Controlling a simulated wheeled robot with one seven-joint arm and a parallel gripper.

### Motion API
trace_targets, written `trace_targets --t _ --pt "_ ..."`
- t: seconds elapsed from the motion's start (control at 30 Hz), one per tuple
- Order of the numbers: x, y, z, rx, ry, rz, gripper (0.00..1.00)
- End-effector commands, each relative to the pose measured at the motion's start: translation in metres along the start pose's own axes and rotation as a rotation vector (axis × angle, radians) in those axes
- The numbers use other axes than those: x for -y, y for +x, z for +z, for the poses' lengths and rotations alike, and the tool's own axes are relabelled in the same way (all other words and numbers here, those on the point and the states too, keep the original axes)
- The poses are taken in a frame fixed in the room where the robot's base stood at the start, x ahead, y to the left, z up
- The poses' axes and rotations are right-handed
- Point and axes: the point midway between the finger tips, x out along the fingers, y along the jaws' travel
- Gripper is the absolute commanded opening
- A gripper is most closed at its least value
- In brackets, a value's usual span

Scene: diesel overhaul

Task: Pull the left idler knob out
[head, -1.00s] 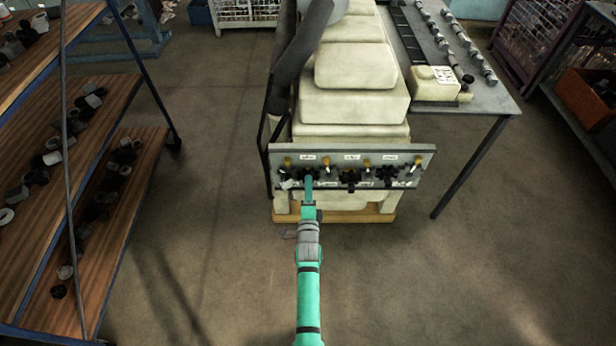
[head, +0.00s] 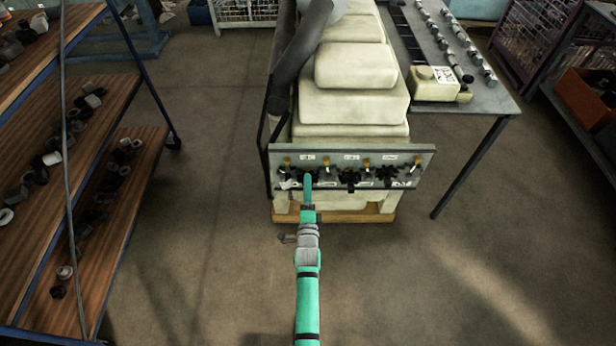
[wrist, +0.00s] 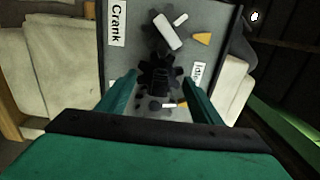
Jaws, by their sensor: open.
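The left idler knob is a black star-shaped knob (head: 320,175) on the left part of the grey panel (head: 360,158) at the front of the cream engine. In the wrist view a black star knob (wrist: 160,72) sits beside a partly hidden label starting "Idl". My gripper (head: 308,182) is at the left part of the panel and covers some of it. In the wrist view my gripper (wrist: 161,82) is open, with one green finger on either side of the knob. I cannot tell whether the fingers touch it.
More black knobs (head: 349,179) and small brass parts line the panel. A white lever (wrist: 168,32) and a "Crank" label (wrist: 117,22) show near the knob. A wooden shelf (head: 105,190) stands left and a grey table (head: 490,98) right. The floor between is clear.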

Motion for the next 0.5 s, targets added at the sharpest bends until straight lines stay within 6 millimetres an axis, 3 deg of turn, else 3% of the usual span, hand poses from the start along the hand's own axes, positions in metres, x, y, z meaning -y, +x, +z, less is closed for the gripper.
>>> trace_targets --t 0.5 --pt "-0.001 -0.062 0.0 0.0 0.0 0.002 0.59"
